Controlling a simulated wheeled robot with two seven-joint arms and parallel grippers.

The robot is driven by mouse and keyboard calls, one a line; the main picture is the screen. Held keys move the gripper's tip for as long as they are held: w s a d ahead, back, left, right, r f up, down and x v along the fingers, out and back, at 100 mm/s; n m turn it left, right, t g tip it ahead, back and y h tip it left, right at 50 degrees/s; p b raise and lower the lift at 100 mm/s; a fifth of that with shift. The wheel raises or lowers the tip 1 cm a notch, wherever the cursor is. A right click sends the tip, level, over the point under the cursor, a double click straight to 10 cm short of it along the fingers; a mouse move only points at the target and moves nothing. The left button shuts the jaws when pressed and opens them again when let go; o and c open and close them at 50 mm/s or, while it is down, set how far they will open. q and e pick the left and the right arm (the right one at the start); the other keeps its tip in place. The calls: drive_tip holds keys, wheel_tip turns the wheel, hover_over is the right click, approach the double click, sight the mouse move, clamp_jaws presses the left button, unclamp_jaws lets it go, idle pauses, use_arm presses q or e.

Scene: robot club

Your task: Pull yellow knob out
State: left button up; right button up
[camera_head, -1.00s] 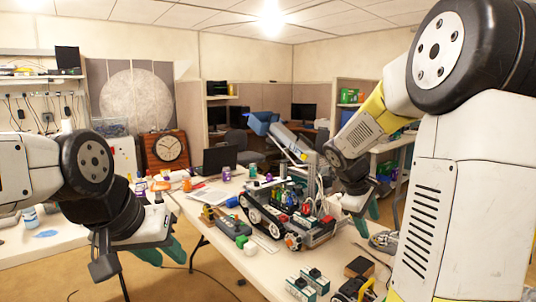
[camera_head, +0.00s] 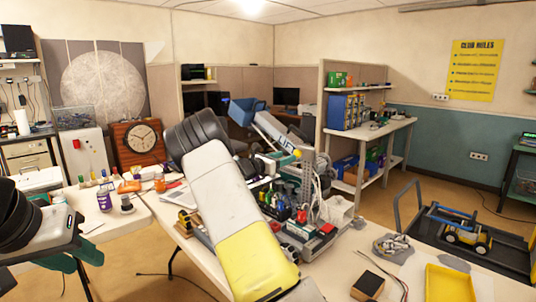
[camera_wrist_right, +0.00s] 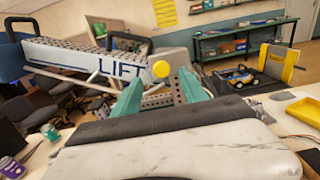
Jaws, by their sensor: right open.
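The yellow knob (camera_wrist_right: 161,69) is a round disc at the right end of the grey-white beam (camera_wrist_right: 92,62) marked LIFT, in the right wrist view. My right gripper (camera_wrist_right: 160,90) is open, with one teal finger on each side below the knob in that view. I see no contact with the knob. In the head view the right gripper (camera_head: 283,160) is beside the beam (camera_head: 275,130), partly behind my forearm, and the knob is not distinguishable. My left gripper (camera_head: 68,263) is at the lower left, cut off, its jaws unclear.
The tracked robot (camera_head: 310,220) carrying the beam stands on the white table (camera_head: 200,262). A yellow tray (camera_head: 448,284) and a dark block (camera_head: 368,284) lie at the table's right. A cart (camera_head: 490,250) with a small yellow-blue vehicle is beyond.

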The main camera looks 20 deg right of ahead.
sight(296, 153)
drive_tip(key=x, duration=0.5)
drive_tip(key=shift+w+d, duration=0.1)
drive_tip(key=shift+d, duration=0.3)
clamp_jaws()
idle(1.0)
